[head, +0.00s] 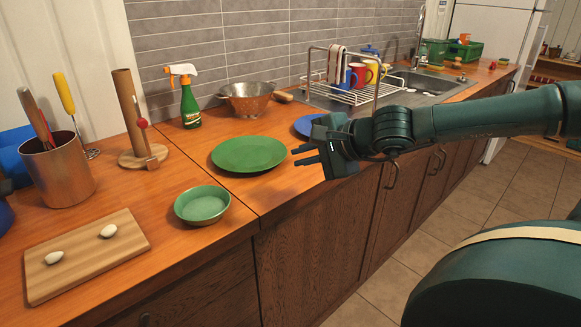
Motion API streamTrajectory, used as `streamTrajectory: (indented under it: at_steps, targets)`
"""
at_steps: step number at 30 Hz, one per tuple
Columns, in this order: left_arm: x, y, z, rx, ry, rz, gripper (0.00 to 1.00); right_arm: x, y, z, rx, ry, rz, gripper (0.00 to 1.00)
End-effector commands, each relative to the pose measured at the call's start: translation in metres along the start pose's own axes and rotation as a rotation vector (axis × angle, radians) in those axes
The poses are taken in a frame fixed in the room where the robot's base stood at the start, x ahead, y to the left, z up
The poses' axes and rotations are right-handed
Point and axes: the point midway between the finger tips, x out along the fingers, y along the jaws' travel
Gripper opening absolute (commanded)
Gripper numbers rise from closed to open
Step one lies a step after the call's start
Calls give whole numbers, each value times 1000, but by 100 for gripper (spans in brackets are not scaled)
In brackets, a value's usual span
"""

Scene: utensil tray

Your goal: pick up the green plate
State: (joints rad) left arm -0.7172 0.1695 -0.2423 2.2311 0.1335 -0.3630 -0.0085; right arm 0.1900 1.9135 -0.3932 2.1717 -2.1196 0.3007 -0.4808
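The green plate (249,153) lies flat on the wooden counter in the head view, left of the middle. My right gripper (298,156) is just right of the plate's right edge, with its fingers pointing left toward it. The two fingers are apart with nothing between them. From this view I cannot tell the exact height of the fingers over the counter. My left gripper is not in view.
A green bowl (202,205) stands in front of the plate, and a blue plate (309,125) lies behind my gripper. A colander (247,98), a spray bottle (189,103) and a dish rack (349,92) stand behind. A cutting board (85,258) lies front left.

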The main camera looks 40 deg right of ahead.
Motion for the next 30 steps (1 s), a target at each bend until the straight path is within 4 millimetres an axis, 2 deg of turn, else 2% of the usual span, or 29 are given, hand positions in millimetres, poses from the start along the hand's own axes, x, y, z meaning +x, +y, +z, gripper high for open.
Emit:
streamTrajectory:
  at_steps: [14, 25, 30]
  targets:
    - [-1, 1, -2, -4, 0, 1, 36, 3, -1, 1, 4, -5, -1, 11]
    - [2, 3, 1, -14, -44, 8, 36, 26, -1, 1, 11, -6, -1, 11]
    - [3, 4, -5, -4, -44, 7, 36, 37, -3, -2, 11, 0, -9, 11]
